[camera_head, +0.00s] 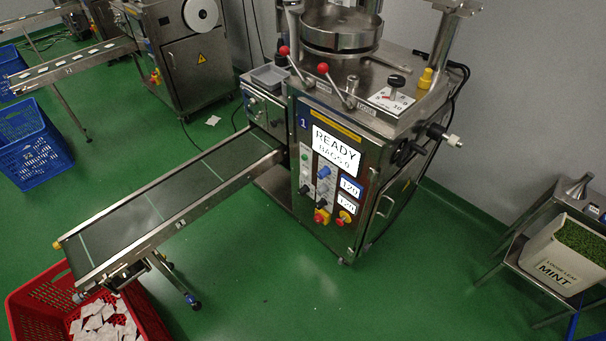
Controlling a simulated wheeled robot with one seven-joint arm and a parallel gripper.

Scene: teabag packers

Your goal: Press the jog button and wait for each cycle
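The teabag packer marked 1 (378,150) stands at the picture's centre. Its screen (336,149) reads READY, with a smaller line below that looks like BAGS 0. Below the screen is a control strip (306,172) with a small green button or lamp and dark knobs. Beside it is a blue knob or button (323,172). Lower down are a red-and-yellow control (321,216) and another red-and-yellow one (343,218). The labels are too small to read, so I cannot tell which is the jog button. My gripper is not in view.
The packer's conveyor (165,205) runs to the lower left and carries no visible bags. A red crate (40,300) with white bags stands at its end. A MINT tub (560,262) sits on a stand at right. The green floor (400,285) before the packer is clear.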

